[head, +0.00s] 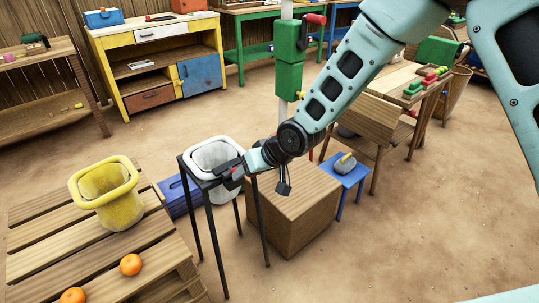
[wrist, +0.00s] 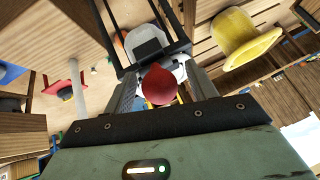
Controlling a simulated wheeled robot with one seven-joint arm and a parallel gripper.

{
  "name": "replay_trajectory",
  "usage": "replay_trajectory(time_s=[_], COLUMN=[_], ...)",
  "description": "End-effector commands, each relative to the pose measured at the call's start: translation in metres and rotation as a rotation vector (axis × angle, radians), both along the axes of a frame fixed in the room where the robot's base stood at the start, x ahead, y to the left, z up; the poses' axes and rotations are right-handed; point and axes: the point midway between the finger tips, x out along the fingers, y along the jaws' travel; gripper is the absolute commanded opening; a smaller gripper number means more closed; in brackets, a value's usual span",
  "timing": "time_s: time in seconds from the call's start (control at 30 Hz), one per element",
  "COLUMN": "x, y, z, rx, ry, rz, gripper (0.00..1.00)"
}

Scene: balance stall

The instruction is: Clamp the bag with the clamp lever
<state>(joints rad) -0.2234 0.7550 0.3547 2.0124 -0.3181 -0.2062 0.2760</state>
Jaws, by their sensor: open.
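The white bag (head: 213,158) hangs open-mouthed in a black stand (head: 198,215). It also shows in the wrist view (wrist: 134,42), partly hidden behind the stand's parts. A red knob (wrist: 160,85), which looks like the end of the clamp lever, is at the near side of the stand, beside a dark block (wrist: 148,49). My gripper (head: 236,174) is at the bag's right front edge. In the wrist view my gripper (wrist: 162,88) is open, with the red knob between its fingers. I cannot tell whether either finger touches it.
A slatted wooden table (head: 140,245) at front left holds a yellow bag (head: 104,195) and oranges (head: 131,264). A wooden crate (head: 292,210), a blue box (head: 178,196) and a blue stool (head: 345,175) stand near the stand. Sandy floor at front right is clear.

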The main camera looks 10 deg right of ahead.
Motion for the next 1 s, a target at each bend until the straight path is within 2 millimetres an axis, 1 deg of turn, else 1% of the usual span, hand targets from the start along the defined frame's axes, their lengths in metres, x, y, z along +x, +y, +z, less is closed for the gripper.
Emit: replay_trajectory(time_s=[0.03, 0.4, 0.53, 0.73, 0.87, 1.0], x=[-0.002, -0.035, -0.045, -0.056, -0.059, -0.060], y=[-0.006, -0.049, -0.061, -0.073, -0.077, -0.078], z=[0.009, 0.078, 0.099, 0.118, 0.124, 0.126], rx=[0.000, 0.000, 0.002, 0.002, 0.002, 0.001], ry=[-0.003, -0.003, -0.003, -0.002, -0.002, -0.003], rz=[-0.003, -0.004, -0.005, -0.002, -0.001, 0.000], gripper=[0.57, 0.57, 0.57, 0.57, 0.57, 0.57])
